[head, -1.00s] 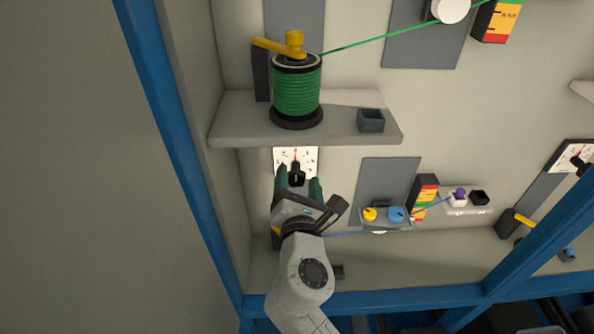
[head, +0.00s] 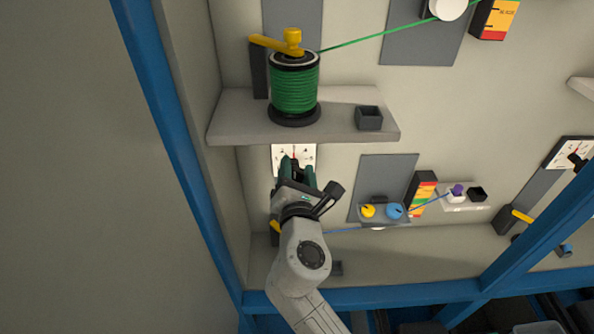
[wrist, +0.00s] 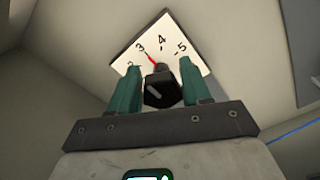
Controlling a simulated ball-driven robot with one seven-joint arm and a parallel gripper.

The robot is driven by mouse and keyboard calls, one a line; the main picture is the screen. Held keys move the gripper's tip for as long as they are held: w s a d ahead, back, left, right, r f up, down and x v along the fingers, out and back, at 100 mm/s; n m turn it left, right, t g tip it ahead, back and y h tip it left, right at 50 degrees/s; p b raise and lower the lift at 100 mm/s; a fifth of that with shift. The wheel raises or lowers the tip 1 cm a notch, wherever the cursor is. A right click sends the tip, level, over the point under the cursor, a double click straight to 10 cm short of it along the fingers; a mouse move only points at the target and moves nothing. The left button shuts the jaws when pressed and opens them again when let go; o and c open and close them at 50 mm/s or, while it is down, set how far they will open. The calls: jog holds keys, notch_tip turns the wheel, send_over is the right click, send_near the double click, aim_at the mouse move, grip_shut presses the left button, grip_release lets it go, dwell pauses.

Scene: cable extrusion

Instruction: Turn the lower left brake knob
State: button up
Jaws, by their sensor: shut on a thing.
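The brake knob (wrist: 162,88) is black with a red pointer, in front of a white square dial plate (wrist: 182,45) with numbers. In the wrist view the pointer's tip lies near the 3. In the head view the dial plate (head: 306,154) is on the back wall below the left shelf, partly covered by my gripper. My gripper (head: 297,170) has green fingers, one on each side of the knob, and is shut on it. The knob is mostly hidden by the gripper in the head view.
A spool of green cable (head: 294,88) stands on the grey shelf (head: 225,128) just above my gripper. A blue frame post (head: 180,130) stands at the left.

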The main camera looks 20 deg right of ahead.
jog(key=shift+c, duration=0.8)
jog(key=shift+f+m+b, duration=0.1)
jog(key=shift+m+b, duration=0.2)
jog(key=shift+m, duration=0.1)
jog(key=m+b, duration=0.2)
jog(key=m, duration=0.1)
jog(key=shift+d+f, duration=0.15)
jog(key=shift+f, duration=0.05)
jog(key=shift+s+m+b, duration=0.1)
jog(key=shift+m+b, duration=1.25)
jog(key=shift+m, duration=0.65)
jog(key=shift+d, duration=0.1)
jog(key=o, duration=1)
